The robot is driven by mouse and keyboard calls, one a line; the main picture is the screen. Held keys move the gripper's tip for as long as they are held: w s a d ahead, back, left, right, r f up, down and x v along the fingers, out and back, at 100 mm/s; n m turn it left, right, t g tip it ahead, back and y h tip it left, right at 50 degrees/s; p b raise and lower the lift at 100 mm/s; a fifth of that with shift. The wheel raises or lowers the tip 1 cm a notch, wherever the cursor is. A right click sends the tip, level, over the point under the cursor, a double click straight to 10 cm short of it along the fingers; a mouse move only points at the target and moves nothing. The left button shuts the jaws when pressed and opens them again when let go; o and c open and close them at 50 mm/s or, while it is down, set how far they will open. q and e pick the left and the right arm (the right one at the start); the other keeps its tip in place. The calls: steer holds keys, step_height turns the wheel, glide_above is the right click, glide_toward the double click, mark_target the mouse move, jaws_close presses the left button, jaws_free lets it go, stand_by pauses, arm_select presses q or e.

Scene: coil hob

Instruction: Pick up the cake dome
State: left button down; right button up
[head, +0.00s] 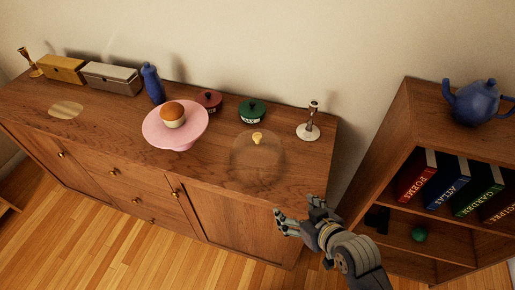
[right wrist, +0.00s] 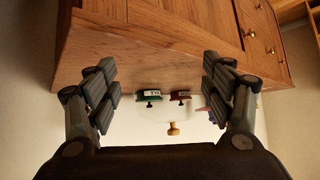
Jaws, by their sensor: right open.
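The cake dome (head: 257,160) is clear glass with a small gold knob on top. It stands on the sideboard top, right of the pink cake stand (head: 160,132). In the right wrist view, the dome's knob (right wrist: 173,129) shows low in the middle, below the two finger pairs, and its glass is faint. My right gripper (head: 294,211) is open and empty. In the head view it is in front of the sideboard's front edge, below and right of the dome, apart from it. My left gripper is not in view.
A bookshelf (head: 408,108) holds a blue teapot (head: 477,102). The sideboard front edge is clear.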

mark_target(260, 140)
steer(key=w+a+r+t+y, duration=0.1)
steer(key=w+a+r+t, duration=0.1)
steer(key=w, duration=0.2)
steer(key=w+a+r+t+y, duration=0.1)
steer(key=w+a+r+t, duration=0.1)
steer(key=w, duration=0.3)
steer(key=w+a+r+n+t+y+p, duration=0.1)
steer(key=w+a+r+t+y, duration=0.1)
steer(key=w+a+r, duration=0.1)
steer(key=shift+w+a+r+t, duration=0.2)
steer(key=shift+w+r, duration=0.05)
steer(key=shift+w, duration=0.4)
steer(key=shift+w+a+r+t, duration=0.2)
steer(key=shift+w+r, duration=0.05)
steer(key=shift+w, duration=0.35)
steer(key=shift+x, duration=0.75)
steer(key=shift+f+p+x, duration=0.15)
steer(key=shift+p+x, duration=0.2)
steer(key=shift+x, duration=0.7)
steer(key=shift+f+p+x, duration=0.15)
steer(key=shift+p+x, duration=0.15)
steer(key=shift+x, duration=0.75)
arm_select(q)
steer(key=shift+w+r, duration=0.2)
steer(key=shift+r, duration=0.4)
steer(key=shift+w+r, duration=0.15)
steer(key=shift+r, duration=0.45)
arm_select(e)
steer(key=shift+c, duration=0.2)
